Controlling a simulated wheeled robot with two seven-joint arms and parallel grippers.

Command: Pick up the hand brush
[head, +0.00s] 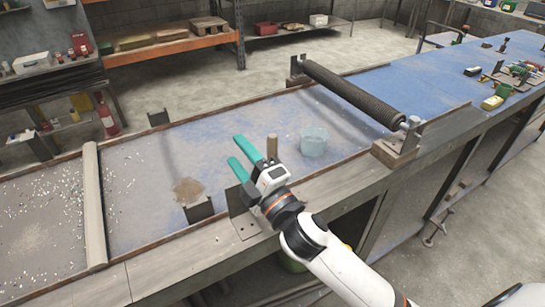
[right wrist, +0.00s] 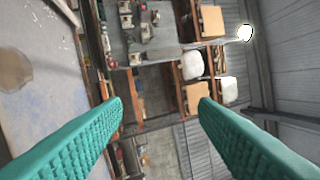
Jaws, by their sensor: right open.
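My right gripper (head: 235,150) reaches over the blue bench top from the front edge, its two teal fingers apart and nothing between them. They also show spread and empty in the right wrist view (right wrist: 160,104), which faces shelves and a wall. A small upright wooden piece (head: 272,146), which may be the hand brush's handle, shows just right of the fingers. Its lower part is hidden behind the gripper, so I cannot tell for sure what it is. My left gripper is not in view.
A translucent bluish tub (head: 314,142) stands right of the gripper. A brown patch or pile (head: 188,190) lies to its left, near an upright metal bracket (head: 199,211). A dark roller (head: 352,92) spans the bench at right, and a pale bar (head: 93,205) crosses it at left.

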